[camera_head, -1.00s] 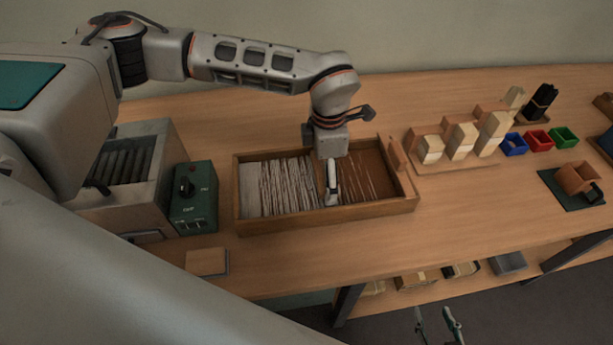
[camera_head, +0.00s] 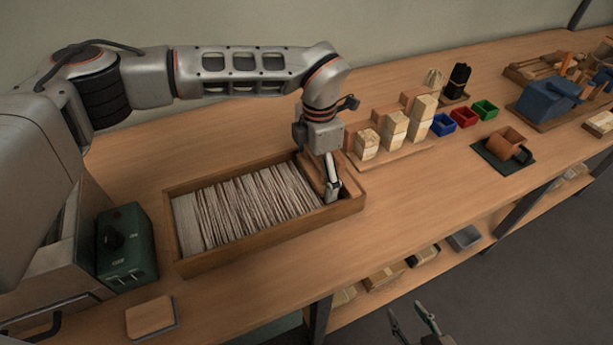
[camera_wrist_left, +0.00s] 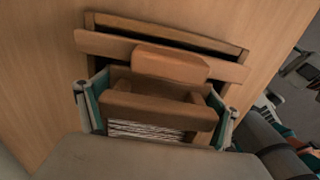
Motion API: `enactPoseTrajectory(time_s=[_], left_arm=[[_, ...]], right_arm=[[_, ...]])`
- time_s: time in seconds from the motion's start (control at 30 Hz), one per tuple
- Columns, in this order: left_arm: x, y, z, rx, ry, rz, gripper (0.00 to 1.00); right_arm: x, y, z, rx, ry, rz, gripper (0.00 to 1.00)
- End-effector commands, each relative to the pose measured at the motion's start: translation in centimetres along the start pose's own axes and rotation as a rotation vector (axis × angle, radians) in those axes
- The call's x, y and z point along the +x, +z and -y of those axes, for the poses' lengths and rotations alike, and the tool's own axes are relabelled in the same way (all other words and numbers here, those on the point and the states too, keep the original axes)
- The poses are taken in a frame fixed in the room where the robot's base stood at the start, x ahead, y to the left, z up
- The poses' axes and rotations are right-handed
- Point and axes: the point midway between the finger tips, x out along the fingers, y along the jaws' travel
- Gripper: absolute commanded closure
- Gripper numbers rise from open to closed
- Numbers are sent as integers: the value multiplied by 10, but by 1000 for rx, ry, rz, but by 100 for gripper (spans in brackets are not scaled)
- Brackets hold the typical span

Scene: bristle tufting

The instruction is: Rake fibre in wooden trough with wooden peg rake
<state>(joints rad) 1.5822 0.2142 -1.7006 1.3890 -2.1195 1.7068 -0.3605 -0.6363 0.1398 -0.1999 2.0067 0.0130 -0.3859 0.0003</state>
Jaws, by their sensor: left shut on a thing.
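The wooden trough (camera_head: 228,255) lies on the bench and holds pale fibre strands (camera_head: 240,212) that cover most of its floor. My left gripper (camera_head: 331,192) reaches down into the trough's right end. It is shut on the wooden peg rake, whose brown body (camera_head: 313,177) shows just left of the fingers. In the left wrist view the rake (camera_wrist_left: 158,108) sits between the teal-padded fingers, with a few strands below it. Its pegs are hidden. My right gripper (camera_head: 413,326) is at the bottom edge, away from the bench, with its fingers apart.
A green control box (camera_head: 127,247) stands left of the trough. A stepped rack with pale blocks (camera_head: 394,130) is close behind its right end. Blue, red and green bins (camera_head: 465,117) are further right. Bare bench lies in front of the trough.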

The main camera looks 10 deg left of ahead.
Motion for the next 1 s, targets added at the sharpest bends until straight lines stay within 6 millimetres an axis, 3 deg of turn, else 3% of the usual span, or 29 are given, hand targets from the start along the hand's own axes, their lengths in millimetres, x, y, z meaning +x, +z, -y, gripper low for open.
enactPoseTrajectory(time_s=[0.33,0.47,0.77,1.0], left_arm=[[-5,-8,-1,1,4,2,43],[-8,-26,-1,-1,5,2,43],[-5,-70,-1,0,2,1,43],[-4,-105,-1,1,2,1,43]], right_arm=[[-1,-12,-3,-1,3,-13,60],[-6,-23,-2,8,-2,-21,60],[-22,-24,6,23,-20,0,60],[-29,-44,0,20,-14,-12,60]])
